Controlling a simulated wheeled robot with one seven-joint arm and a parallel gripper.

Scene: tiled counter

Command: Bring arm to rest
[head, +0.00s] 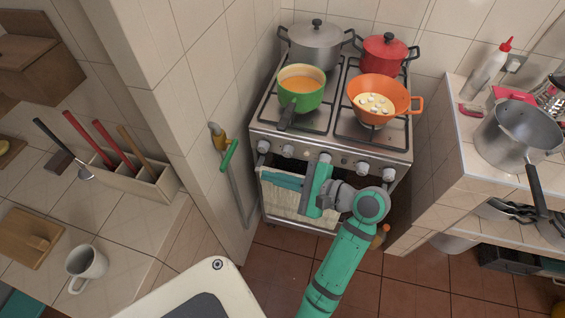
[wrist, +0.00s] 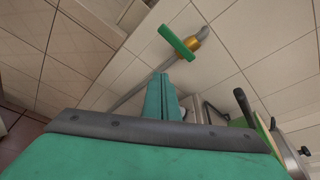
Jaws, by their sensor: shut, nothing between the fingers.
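My arm, green and grey, reaches up from the bottom of the head view. My gripper (head: 268,178) is at its end, in front of the stove's oven door, pointing left toward the tiled wall. In the wrist view my gripper (wrist: 162,82) shows its two green fingers close together, with nothing between them. A gas pipe with a green valve handle (head: 229,156) runs down the wall left of the gripper. The handle also shows in the wrist view (wrist: 177,42), beyond the fingertips and apart from them.
A cloth (head: 297,200) hangs at the oven front. Counters flank the stove; a saucepan (head: 518,133) stands on the right one.

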